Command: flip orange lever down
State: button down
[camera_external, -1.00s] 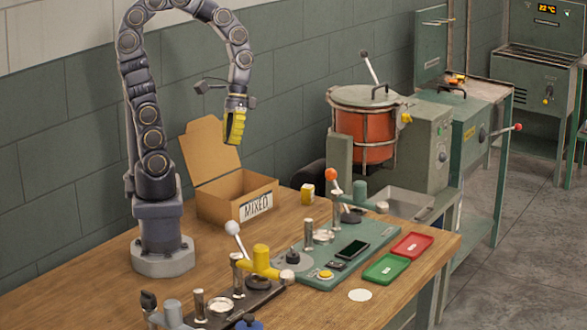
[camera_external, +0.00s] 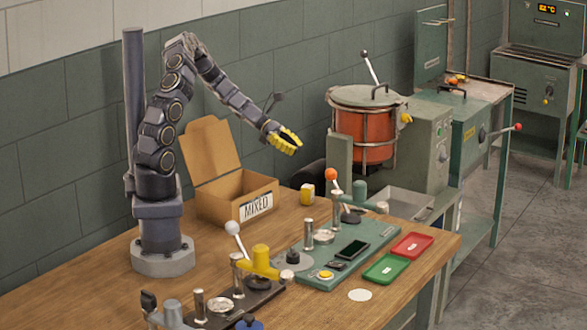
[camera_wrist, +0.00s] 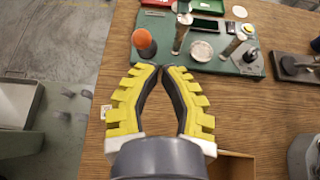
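The orange lever (camera_external: 331,175) has a round orange knob and stands up, leaning slightly left, on the teal board (camera_external: 325,283). In the wrist view the orange knob (camera_wrist: 143,40) is ahead of the fingertips, slightly left of them. My gripper (camera_external: 297,147) has yellow ribbed fingers and is in the air above and left of the lever, apart from it. In the wrist view my gripper (camera_wrist: 161,68) has its fingertips together, with an empty gap between the fingers behind them.
The teal board carries metal posts, a black phone-like slab (camera_external: 352,248) and a yellow button (camera_external: 326,275). Red (camera_external: 412,245) and green (camera_external: 386,269) trays lie beside it.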

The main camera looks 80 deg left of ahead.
jog(key=a+n, duration=0.1)
jog(key=a+f, duration=0.1)
jog(key=s+a+f+n+t+y, duration=0.1)
jog(key=shift+s+a+f+n, duration=0.1)
jog(key=shift+a+f+n, duration=0.2)
jog(key=shift+a, duration=0.1)
send_near(336, 189)
jog(key=w+f, duration=0.2)
jog(key=w, duration=0.1)
jog(key=shift+w+d+r, duration=0.15)
jog(key=shift+d, duration=0.2)
jog(key=shift+r, duration=0.1)
jog(key=shift+w+d+r+y, duration=0.25)
jog(key=shift+r+y, duration=0.05)
